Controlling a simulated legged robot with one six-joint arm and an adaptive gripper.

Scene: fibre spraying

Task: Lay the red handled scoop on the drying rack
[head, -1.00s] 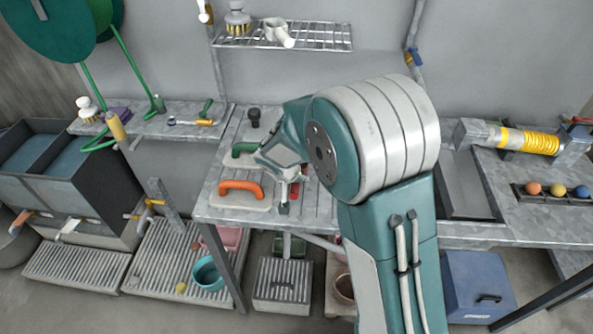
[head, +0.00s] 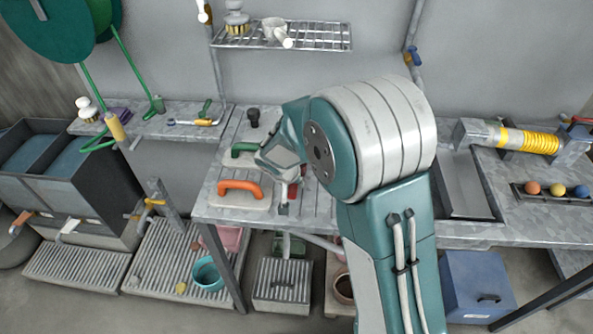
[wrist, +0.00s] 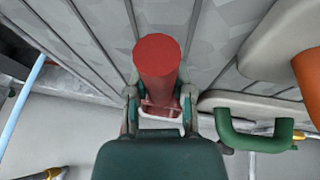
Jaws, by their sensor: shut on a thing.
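My gripper (wrist: 160,108) is shut on a red cylindrical handle (wrist: 157,60), which I take for the red handled scoop. In the wrist view the handle stands out from between the fingers over the grooved grey bench; no scoop bowl can be made out. In the head view my gripper (head: 289,180) is low over the bench, partly hidden by my wrist, with only a little red showing by it. The wire rack on the back wall, seemingly the drying rack (head: 330,38), is above and behind the bench, well apart from my gripper.
A brush (head: 236,18) and a white scoop-like item (head: 277,32) occupy the rack's left and middle; its right part is clear. An orange-handled float (head: 240,190) and a green-handled float (head: 243,151) lie left of my gripper. A dark knob-topped tool (head: 254,117) stands behind.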

